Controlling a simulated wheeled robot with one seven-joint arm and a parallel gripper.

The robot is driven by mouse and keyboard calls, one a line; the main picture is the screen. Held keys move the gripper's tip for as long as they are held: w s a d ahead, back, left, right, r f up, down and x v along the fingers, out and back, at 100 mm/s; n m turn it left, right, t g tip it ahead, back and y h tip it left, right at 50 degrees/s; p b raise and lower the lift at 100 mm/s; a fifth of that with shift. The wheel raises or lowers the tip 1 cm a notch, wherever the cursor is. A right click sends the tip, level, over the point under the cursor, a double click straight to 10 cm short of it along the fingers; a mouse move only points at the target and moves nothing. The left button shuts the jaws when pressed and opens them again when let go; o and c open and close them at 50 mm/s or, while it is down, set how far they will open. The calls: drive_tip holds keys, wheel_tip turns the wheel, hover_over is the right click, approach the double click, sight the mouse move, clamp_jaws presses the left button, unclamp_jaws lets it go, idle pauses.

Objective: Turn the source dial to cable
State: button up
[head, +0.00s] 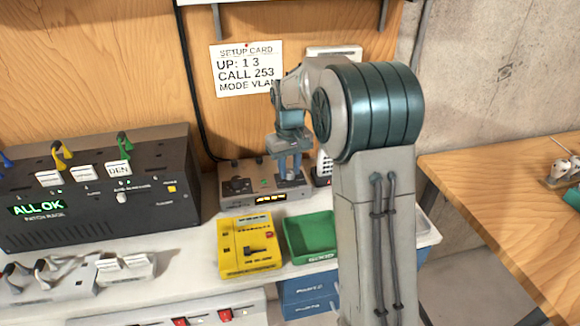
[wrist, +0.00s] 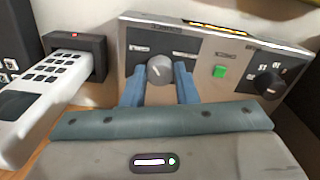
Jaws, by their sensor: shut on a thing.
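A grey device (head: 262,183) with a lit amber display (head: 270,198) stands at the back of the bench. In the wrist view its panel (wrist: 200,62) carries a round grey dial (wrist: 160,70), a green button (wrist: 220,71) and a black knob (wrist: 268,85) with white markings around it. My gripper (wrist: 160,78) has its two blue fingers on either side of the grey dial, shut on it. My gripper also shows over the device's right part in the head view (head: 290,170). The small labels are too blurred to read, so I cannot tell the dial's setting.
A white keypad handset (wrist: 45,95) sits close beside the device. A yellow box (head: 248,247) and a green tray (head: 311,236) stand in front. A dark patch rack (head: 95,195) reading "ALL OK" is at left. A setup card (head: 247,69) hangs behind.

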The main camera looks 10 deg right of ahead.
sight(289, 171)
drive_tip(key=shift+n, duration=0.9)
drive_tip(key=o, duration=1)
wheel_tip(289, 171, up, 14)
drive_tip(key=shift+f, duration=0.1)
drive_tip(key=shift+s, duration=0.1)
